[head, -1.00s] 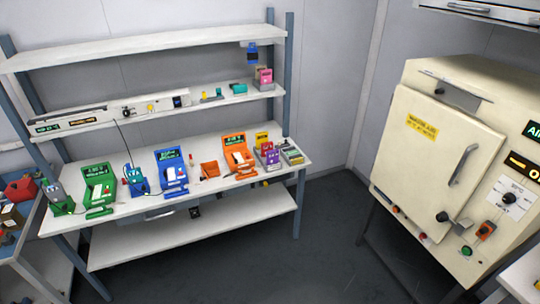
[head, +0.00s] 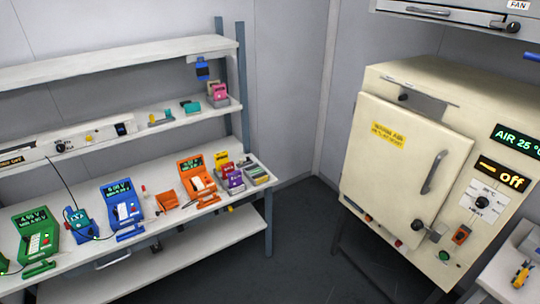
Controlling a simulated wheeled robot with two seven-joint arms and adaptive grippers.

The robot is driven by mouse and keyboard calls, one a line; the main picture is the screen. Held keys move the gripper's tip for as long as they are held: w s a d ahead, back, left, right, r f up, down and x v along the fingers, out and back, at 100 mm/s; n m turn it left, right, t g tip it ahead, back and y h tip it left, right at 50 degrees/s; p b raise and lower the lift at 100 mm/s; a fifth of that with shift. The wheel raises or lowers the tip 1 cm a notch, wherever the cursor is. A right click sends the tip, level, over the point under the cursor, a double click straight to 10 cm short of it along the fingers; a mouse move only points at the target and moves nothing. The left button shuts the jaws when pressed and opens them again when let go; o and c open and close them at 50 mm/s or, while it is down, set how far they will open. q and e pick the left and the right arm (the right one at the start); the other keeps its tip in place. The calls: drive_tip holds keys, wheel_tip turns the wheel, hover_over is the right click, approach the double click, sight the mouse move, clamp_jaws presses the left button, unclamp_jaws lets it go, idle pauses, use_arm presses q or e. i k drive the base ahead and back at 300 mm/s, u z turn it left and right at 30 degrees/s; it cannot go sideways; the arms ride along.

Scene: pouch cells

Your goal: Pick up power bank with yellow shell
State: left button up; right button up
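I cannot pick out the power bank with a yellow shell for certain. A small yellow block (head: 222,157) stands among coloured blocks at the right end of the shelf's worktop. A small yellow item (head: 521,272) lies on the table at the lower right, and it is too small to identify. Another small yellow piece (head: 155,119) sits on the middle shelf. Neither of my grippers is in view.
The shelf rack's worktop (head: 100,254) holds green, blue and orange testers (head: 196,176). A large cream oven (head: 395,170) stands at the right, its door shut. A white table (head: 497,270) is at the lower right. Dark floor (head: 305,250) between rack and oven is clear.

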sight(220, 158)
drive_tip(key=z, duration=0.35)
drive_tip(key=i, duration=1.55)
drive_tip(key=u, duration=1.15)
drive_tip(key=i, duration=0.55)
drive_tip(key=u, duration=0.6)
